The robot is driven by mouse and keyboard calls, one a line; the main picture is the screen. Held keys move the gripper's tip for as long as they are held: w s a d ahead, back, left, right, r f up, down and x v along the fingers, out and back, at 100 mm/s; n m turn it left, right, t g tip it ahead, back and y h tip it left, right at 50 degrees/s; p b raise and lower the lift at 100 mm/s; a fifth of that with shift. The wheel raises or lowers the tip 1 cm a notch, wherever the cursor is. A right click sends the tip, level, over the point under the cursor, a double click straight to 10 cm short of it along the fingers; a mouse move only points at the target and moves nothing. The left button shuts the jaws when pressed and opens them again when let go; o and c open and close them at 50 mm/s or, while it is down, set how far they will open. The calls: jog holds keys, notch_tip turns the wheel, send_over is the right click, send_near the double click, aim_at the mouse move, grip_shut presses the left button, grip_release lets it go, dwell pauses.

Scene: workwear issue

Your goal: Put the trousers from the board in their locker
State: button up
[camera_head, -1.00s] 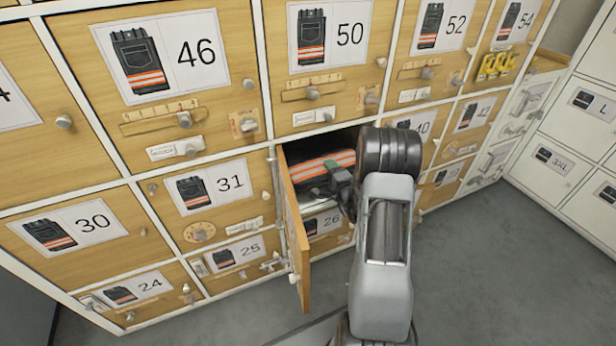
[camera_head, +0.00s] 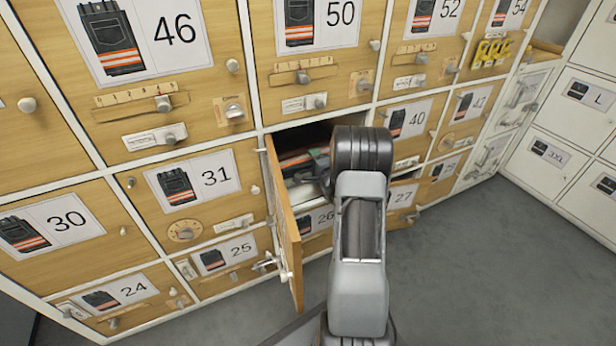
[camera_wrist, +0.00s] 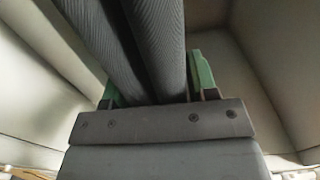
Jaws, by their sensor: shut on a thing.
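The trousers (camera_head: 294,160), dark with an orange and pale stripe, are inside an open locker in the head view, mostly in shadow. The wrist view shows their dark ribbed fabric (camera_wrist: 155,45) as folded layers between green fingertips. My gripper (camera_wrist: 155,85) is shut on them and reaches into the locker; in the head view my wrist hides most of it. The open locker's door (camera_head: 283,220) is swung out on the left. Pale locker walls (camera_wrist: 255,75) show on both sides in the wrist view. Whether the trousers touch the locker floor I cannot tell.
Closed lockers with number cards surround the opening: 31 (camera_head: 222,175) on the left, 50 (camera_head: 335,25) above, 40 (camera_head: 415,118) on the right and 26 (camera_head: 322,218) below. Door 27 (camera_head: 403,198) is partly behind my arm. Grey floor (camera_head: 480,260) is clear at right.

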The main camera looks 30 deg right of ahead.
jog(key=shift+w+f+b, duration=0.1)
jog(key=shift+f+b, duration=1.15)
jog(key=shift+f, duration=1.95)
jog(key=shift+f, duration=0.15)
jog(key=o, duration=1.4)
jog(key=shift+a, duration=0.1)
jog(key=shift+c, duration=0.2)
jog(key=s+a+p, duration=0.1)
jog(key=s+p, duration=0.2)
jog(key=s, duration=0.9)
jog(key=shift+a, duration=0.35)
